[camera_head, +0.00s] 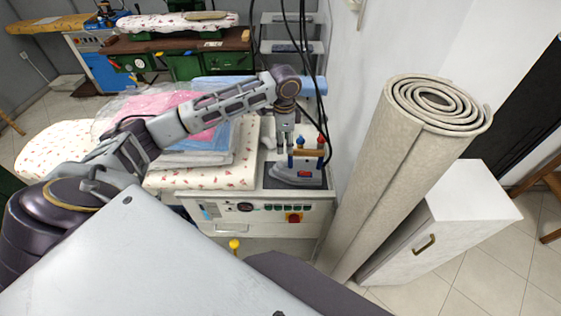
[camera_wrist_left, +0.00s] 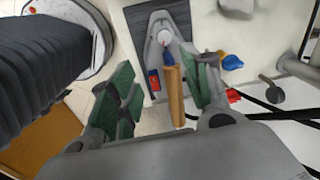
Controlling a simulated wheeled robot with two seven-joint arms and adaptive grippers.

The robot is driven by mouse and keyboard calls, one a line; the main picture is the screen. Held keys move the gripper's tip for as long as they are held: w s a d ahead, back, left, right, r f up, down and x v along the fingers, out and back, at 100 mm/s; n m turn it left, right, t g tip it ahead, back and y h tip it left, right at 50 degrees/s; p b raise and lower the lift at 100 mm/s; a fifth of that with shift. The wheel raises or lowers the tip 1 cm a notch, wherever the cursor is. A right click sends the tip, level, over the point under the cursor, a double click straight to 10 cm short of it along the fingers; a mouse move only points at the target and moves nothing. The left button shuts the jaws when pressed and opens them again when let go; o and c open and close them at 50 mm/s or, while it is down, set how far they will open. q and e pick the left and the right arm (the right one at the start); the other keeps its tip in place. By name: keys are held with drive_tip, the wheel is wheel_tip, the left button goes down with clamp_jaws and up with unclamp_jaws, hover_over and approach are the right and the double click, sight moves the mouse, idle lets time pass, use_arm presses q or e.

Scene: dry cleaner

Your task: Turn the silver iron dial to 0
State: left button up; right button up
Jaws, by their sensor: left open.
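The silver iron (camera_head: 295,175) sits on a dark rest at the right end of the ironing station; it also shows in the left wrist view (camera_wrist_left: 158,30). It has a wooden handle (camera_wrist_left: 176,98), a red switch (camera_wrist_left: 153,79) and a small pale round part (camera_wrist_left: 165,37), seemingly the dial, near its tip. The dial's setting is too small to read. My left gripper (camera_head: 284,150) points down just above the iron, beside its handle. In the wrist view its green-padded fingers (camera_wrist_left: 165,90) are apart, with the handle between them in the picture; contact is not visible. My right gripper is not visible.
Blue (camera_wrist_left: 232,62) and red (camera_wrist_left: 233,95) knobs stand close beside the iron. Dark cables hang behind it. Folded pink and blue cloths (camera_head: 205,135) lie left, under my left arm. A rolled carpet (camera_head: 400,160) and a white cabinet (camera_head: 430,235) stand right.

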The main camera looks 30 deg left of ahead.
sight(280, 163)
use_arm(q)
drive_tip(key=shift+w+a+r, duration=0.25)
drive_tip(key=shift+a+r, duration=0.35)
drive_tip(key=shift+a, duration=0.2)
drive_tip(key=shift+f, duration=0.1)
drive_tip(key=shift+w+a+f+p, duration=0.1)
drive_tip(key=shift+f+p, duration=0.2)
drive_tip(key=shift+f, duration=3.15)
drive_tip(key=shift+w+a+f+p, duration=0.1)
drive_tip(key=shift+f+p, duration=0.15)
drive_tip(key=shift+f, duration=3.15)
drive_tip(key=shift+c, duration=0.4)
drive_tip(key=c, duration=1)
